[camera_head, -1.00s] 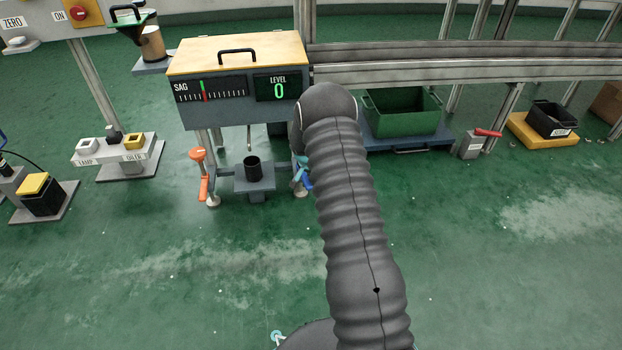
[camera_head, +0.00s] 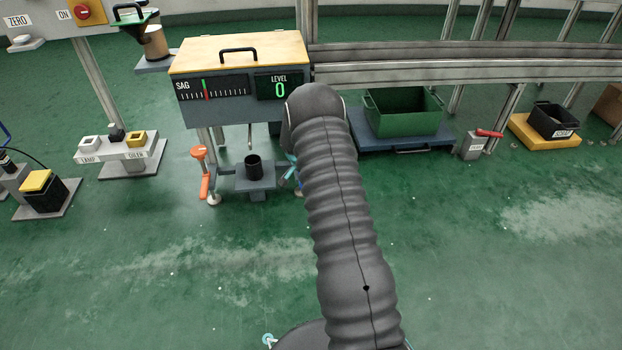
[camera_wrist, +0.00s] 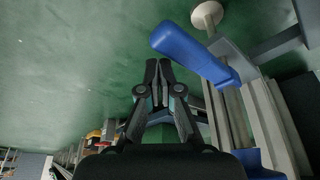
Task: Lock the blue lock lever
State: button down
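The blue lock lever (camera_wrist: 195,52) shows large in the wrist view, slanting down to the right from its rounded end toward a metal post. In the head view it is mostly hidden behind my arm at the right leg of the grey sag-gauge bench (camera_head: 222,113). My gripper (camera_wrist: 158,66) is shut and empty in the wrist view, its fingertips just left of the lever. A narrow gap seems to separate them from it; contact cannot be told.
An orange lever (camera_head: 205,186) hangs at the bench's left leg. A dark cup (camera_head: 254,167) stands on a low bracket between the legs. A green bin (camera_head: 403,113) sits right of my arm. The green floor in front is clear.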

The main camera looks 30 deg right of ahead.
jog(key=shift+a+f, duration=0.15)
jog(key=shift+a, duration=0.2)
jog(key=shift+d, duration=0.1)
notch_tip(320, 180, up, 10)
jog(key=d+p, duration=0.1)
jog(key=shift+f, duration=0.15)
jog(key=shift+s, duration=0.1)
dwell(0.3)
jog(key=shift+d, duration=0.1)
